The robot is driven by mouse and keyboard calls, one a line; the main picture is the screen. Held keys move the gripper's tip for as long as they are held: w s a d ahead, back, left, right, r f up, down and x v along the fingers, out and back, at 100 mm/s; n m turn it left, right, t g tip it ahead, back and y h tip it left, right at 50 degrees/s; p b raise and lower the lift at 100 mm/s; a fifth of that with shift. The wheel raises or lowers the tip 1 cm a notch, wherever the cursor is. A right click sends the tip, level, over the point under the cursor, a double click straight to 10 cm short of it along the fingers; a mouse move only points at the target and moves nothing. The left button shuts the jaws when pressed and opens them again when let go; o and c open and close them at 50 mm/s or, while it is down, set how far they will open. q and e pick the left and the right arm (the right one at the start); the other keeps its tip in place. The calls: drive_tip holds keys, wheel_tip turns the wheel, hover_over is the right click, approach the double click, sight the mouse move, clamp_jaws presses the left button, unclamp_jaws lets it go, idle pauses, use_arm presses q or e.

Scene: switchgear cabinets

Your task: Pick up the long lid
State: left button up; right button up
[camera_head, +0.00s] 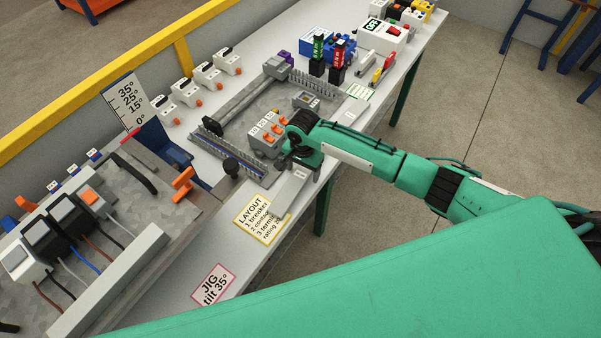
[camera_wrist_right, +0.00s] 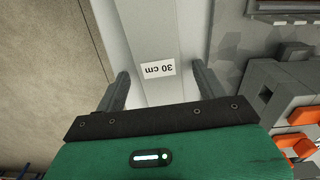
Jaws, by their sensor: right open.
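The long lid (camera_wrist_right: 147,28) is a flat light-grey strip with a "30 cm" label, seen in the right wrist view running up between my fingers. In the head view, a grey strip (camera_head: 288,192) lies near the table's front edge, partly hidden under my right gripper (camera_head: 300,168). My right gripper (camera_wrist_right: 162,88) is open, with one finger on each side of the lid and gaps between. I cannot tell how high the fingertips are above the table. My left gripper is not in view.
Another grey piece (camera_head: 340,118) with a label lies farther along the front edge. A yellow-edged layout card (camera_head: 255,222) lies by the strip's near end.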

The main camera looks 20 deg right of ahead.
drive_tip(key=c, duration=1)
drive_tip(key=shift+c, duration=0.6)
drive_tip(key=shift+r, duration=0.1)
